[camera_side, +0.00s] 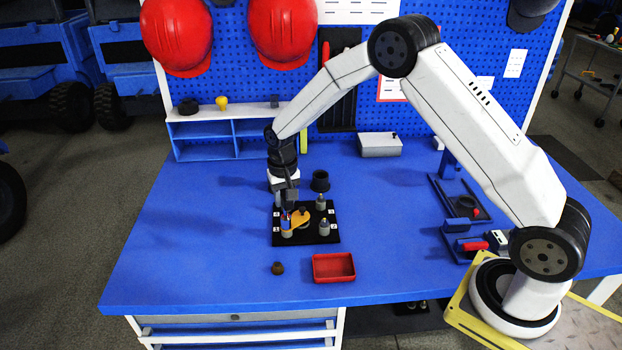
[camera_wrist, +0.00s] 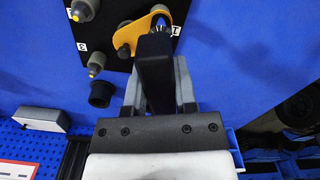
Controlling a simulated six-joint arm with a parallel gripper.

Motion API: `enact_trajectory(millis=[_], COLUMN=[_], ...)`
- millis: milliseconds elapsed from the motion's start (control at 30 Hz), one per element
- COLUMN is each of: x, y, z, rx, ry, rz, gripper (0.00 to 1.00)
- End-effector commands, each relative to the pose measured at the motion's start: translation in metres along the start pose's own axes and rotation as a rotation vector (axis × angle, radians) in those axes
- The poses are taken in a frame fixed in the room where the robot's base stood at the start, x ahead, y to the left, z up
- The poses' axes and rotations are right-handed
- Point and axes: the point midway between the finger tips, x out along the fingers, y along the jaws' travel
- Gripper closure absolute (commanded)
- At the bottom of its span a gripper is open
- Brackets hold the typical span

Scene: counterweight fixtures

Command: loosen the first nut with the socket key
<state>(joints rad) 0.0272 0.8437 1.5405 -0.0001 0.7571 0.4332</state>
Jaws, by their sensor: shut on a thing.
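My gripper (camera_side: 286,204) points down over the left side of a black base plate (camera_side: 331,238). In the wrist view, my gripper (camera_wrist: 158,68) is shut on a dark, blocky tool (camera_wrist: 155,65), apparently the socket key. The orange plate also shows in the wrist view (camera_wrist: 127,35). I cannot tell whether the key sits on a nut. Other grey posts stand at the back right (camera_side: 321,202) and front right (camera_side: 324,228).
A black cup (camera_side: 320,181) stands behind the plate. A red tray (camera_side: 333,268) and a small dark round part (camera_side: 277,268) lie in front. A grey box (camera_side: 380,146) and blue shelf (camera_side: 205,149) are at the back. Blue fixtures (camera_side: 462,225) stand right. The table's left side is clear.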

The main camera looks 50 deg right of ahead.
Motion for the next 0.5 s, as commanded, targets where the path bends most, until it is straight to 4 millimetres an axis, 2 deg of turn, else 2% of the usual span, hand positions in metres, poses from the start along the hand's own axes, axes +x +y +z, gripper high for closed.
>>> enact_trajectory(millis=[300,500], x=[-0.0004,-0.0020], y=[-0.0001,-0.0001], z=[-0.0003,-0.0003], rx=[-0.145,-0.140], ry=[0.001,0.001], rz=[0.000,0.000], gripper=[1.00,1.00])
